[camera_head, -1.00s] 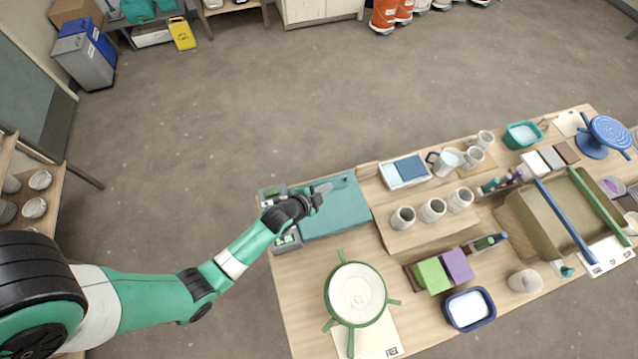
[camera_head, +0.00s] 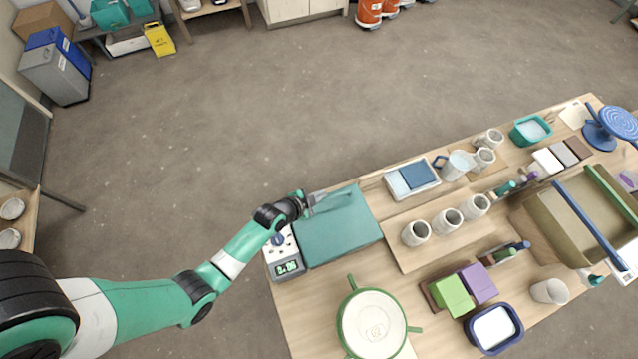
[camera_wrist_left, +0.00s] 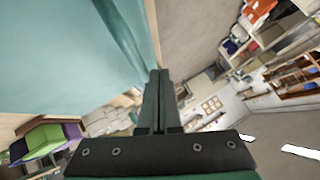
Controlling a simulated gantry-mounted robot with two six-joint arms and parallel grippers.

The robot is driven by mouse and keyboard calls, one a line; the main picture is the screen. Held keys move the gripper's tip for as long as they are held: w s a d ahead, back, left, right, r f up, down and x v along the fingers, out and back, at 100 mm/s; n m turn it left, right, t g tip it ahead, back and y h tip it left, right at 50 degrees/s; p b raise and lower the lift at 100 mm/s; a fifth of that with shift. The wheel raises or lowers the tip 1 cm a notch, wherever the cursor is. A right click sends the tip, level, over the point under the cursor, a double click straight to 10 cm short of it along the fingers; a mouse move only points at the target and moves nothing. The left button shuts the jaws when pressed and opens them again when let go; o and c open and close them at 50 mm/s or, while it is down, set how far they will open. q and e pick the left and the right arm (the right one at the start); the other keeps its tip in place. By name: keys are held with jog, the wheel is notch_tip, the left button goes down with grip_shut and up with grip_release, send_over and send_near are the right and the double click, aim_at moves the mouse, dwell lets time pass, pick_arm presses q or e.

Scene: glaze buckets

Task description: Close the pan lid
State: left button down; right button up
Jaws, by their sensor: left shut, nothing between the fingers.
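A flat teal lid or panel (camera_head: 342,236) sits at the left end of the table, beside a pale control panel (camera_head: 285,262) with a knob and a lit display. I take it to be the pan lid; whether it is fully down is unclear, and no pan shows beneath it. My left gripper (camera_head: 320,202) is shut and empty by the lid's far left corner. In the left wrist view, the shut fingers (camera_wrist_left: 157,100) are close to the edge of the large teal surface (camera_wrist_left: 60,60); contact is unclear. My right gripper is not in view.
A green-handled round vessel (camera_head: 372,322) stands in front of the lid. A tray with a blue pad (camera_head: 420,174) and several cups (camera_head: 447,221) stand to the right. Open floor lies beyond the table's far edge.

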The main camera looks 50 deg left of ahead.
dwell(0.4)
pick_arm(q)
jog(key=s+a+r+p, duration=0.4)
jog(key=s+r, duration=0.2)
jog(key=r, duration=0.5)
jog(key=shift+p, duration=0.3)
jog(key=shift+f, duration=0.1)
